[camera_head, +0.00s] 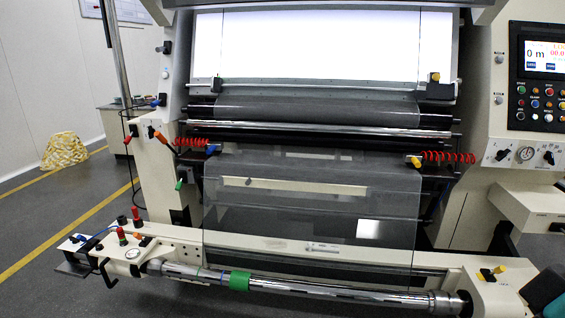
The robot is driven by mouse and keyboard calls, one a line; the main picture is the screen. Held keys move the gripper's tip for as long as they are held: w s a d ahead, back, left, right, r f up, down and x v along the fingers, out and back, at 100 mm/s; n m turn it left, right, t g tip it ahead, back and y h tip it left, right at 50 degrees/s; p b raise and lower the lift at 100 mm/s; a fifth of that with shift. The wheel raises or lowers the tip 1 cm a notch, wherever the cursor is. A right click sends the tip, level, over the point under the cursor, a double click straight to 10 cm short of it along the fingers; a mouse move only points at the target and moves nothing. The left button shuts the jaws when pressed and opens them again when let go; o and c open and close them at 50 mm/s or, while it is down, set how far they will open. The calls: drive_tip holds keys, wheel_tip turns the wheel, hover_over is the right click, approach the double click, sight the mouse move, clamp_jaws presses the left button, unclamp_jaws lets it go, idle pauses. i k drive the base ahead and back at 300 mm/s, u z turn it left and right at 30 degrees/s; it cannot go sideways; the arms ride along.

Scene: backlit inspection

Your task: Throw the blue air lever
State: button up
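Several small blue parts show on the machine, and I cannot tell for sure which is the air lever. One blue handle (80,237) is on the front left arm of the machine, beside a blue hose. Another blue part (159,100) is on the upper left side frame. A third blue part (212,149) is at the inner end of the left red coil. They are too small to tell their positions. My gripper cannot be made out. A dark shape with a green patch is cut off at the lower right corner.
A shiny roller (330,291) with a green collar (240,281) spans the front. Red knobs (136,213) stand near the front left blue handle. A control panel (540,80) is at the right. Grey floor (50,205) with yellow lines is open at left, with a yellow-patterned bundle (64,151).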

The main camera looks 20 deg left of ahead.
sight(79, 237)
drive_tip(key=u, duration=0.9)
drive_tip(key=i, duration=1.3)
drive_tip(key=u, duration=1.3)
drive_tip(key=i, duration=0.35)
drive_tip(key=u, duration=0.55)
drive_tip(key=k, duration=0.65)
drive_tip(key=u, duration=1.15)
drive_tip(key=i, duration=2.7)
drive_tip(key=z, duration=1.45)
drive_tip(key=i, duration=1)
drive_tip(key=z, duration=0.9)
